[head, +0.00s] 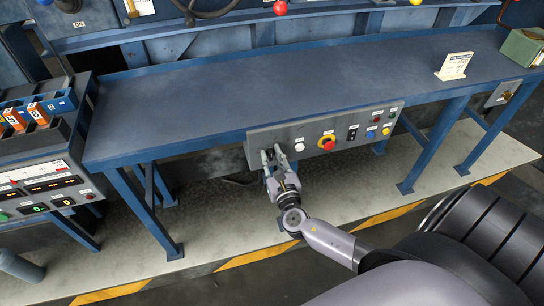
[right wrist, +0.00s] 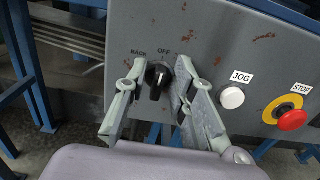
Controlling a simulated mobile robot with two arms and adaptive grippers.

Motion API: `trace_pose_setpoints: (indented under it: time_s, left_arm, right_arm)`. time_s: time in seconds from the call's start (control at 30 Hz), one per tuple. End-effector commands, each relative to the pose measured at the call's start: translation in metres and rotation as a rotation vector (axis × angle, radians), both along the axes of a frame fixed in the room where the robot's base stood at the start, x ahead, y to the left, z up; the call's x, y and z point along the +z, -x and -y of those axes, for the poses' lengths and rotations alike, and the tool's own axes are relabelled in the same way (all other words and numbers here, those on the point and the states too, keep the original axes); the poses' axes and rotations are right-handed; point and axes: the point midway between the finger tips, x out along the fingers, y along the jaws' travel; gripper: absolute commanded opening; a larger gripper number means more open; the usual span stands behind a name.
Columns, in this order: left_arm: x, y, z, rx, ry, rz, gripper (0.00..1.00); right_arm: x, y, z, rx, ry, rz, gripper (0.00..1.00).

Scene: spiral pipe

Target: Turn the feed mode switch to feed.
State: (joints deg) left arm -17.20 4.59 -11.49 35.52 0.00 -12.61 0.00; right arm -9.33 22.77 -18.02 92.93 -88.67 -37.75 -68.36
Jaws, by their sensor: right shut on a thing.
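The feed mode switch (right wrist: 158,80) is a black rotary knob on a grey panel, with BACK printed to its upper left and OFF above it. The label on its right side is hidden by a finger. The knob's grip stands close to upright, near OFF. My right gripper (head: 271,153) reaches up to the left end of the control panel (head: 311,143). In the right wrist view its two fingers (right wrist: 157,70) stand on either side of the knob, shut on it. In the head view the fingers hide the knob. My left gripper is not in view.
Right of the switch are a white JOG button (right wrist: 232,97) and a red STOP button (right wrist: 292,120) on yellow. The panel hangs under the front edge of a blue bench (head: 270,85). Blue legs stand below. A console with displays (head: 48,185) is at the left.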

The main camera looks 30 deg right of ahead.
Motion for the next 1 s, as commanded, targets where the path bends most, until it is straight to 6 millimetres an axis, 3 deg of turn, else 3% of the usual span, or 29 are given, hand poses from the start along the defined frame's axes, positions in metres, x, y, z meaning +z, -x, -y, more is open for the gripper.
trace_pose_setpoints:
  time_s: [0.47, 1.0]
  left_arm:
    - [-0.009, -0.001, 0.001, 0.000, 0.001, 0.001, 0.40]
    - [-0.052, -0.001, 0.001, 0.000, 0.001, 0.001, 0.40]
  right_arm:
    - [-0.003, 0.001, 0.000, 0.001, -0.062, 0.019, 0.00]
    - [-0.006, 0.002, 0.004, 0.001, -0.479, 0.152, 0.00]
